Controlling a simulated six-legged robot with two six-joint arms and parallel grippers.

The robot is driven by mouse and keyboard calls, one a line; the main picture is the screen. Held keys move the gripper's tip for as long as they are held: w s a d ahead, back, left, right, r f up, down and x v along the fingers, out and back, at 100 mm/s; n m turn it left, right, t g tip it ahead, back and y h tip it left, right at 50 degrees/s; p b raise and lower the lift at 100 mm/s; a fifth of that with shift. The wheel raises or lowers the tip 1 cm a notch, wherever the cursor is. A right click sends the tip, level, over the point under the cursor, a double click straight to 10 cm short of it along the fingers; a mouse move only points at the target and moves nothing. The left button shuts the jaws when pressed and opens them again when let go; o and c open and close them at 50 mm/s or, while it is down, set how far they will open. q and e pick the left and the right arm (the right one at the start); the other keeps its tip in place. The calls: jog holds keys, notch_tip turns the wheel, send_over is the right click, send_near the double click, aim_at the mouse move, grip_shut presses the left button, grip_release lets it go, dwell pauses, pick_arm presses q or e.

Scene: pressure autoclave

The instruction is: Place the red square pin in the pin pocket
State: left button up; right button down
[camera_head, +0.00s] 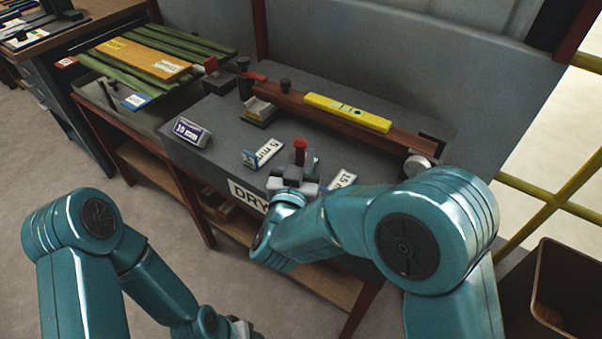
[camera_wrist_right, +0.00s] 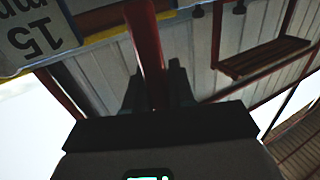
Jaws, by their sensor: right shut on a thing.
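My right gripper (camera_head: 293,178) is shut on a red pin (camera_head: 300,150), which stands up above the jaws at the front of the grey bench. The right wrist view shows the red pin (camera_wrist_right: 147,45) as a long bar between the dark fingers (camera_wrist_right: 155,85). The pin's lower end is hidden by the gripper in the head view. I cannot make out which opening is the pin pocket. My left gripper (camera_head: 240,328) is at the bottom edge, mostly cut off and apart from the bench.
The bench (camera_head: 215,150) carries "5 min" (camera_head: 262,153), "10 min" (camera_head: 187,131) and "15 min" (camera_head: 342,181) signs. Behind them lies a brown beam (camera_head: 410,143) with a yellow level (camera_head: 347,112). A small block (camera_head: 258,112) stands left. A brown bin (camera_head: 560,290) is at right.

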notch_tip(320, 180, down, 4)
jog(key=shift+s+r, duration=0.15)
jog(key=shift+r, duration=0.05)
jog(key=shift+f, duration=0.25)
jog(key=shift+b, duration=0.35)
jog(key=shift+f, duration=0.15)
jog(key=c, duration=1)
grip_release()
jog(key=shift+o, duration=0.2)
